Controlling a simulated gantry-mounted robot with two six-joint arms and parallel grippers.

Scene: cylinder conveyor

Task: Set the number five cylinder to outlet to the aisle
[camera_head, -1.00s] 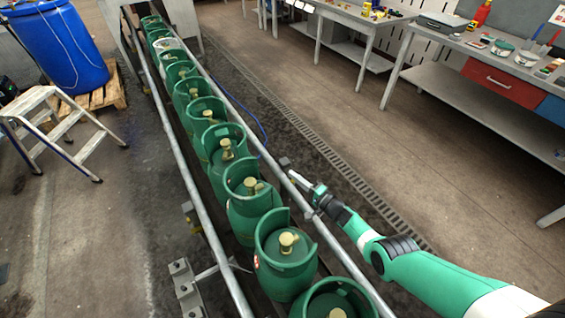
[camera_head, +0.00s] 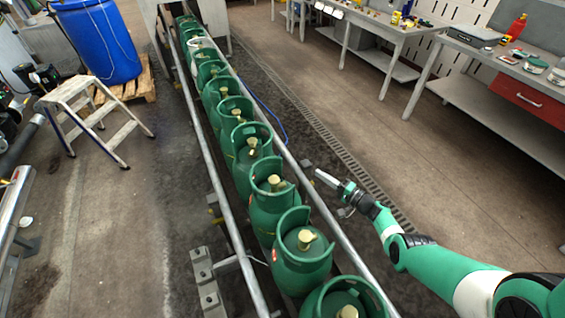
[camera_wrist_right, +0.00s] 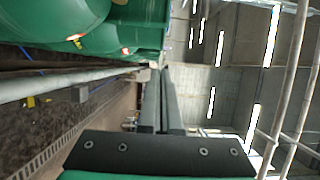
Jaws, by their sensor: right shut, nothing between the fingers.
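A row of green gas cylinders (camera_head: 270,210) stands upright between two rails, each with a round collar and a brass valve (camera_head: 276,182) inside it. I cannot read any numbers, so I cannot tell which cylinder is number five. My right gripper (camera_head: 318,172) is shut and empty, just outside the right rail, beside the cylinders in the near half of the row. In the right wrist view its dark fingers (camera_wrist_right: 163,75) lie together, with green cylinders (camera_wrist_right: 90,25) at upper left, apart from them. My left gripper is not in view.
The right rail (camera_head: 345,245) and left rail (camera_head: 225,215) flank the row. A white-collared cylinder (camera_head: 202,46) stands far back. A blue barrel (camera_head: 97,40) and step stool (camera_head: 95,115) are left, workbenches (camera_head: 500,95) right. The floor aisle right of the conveyor is clear.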

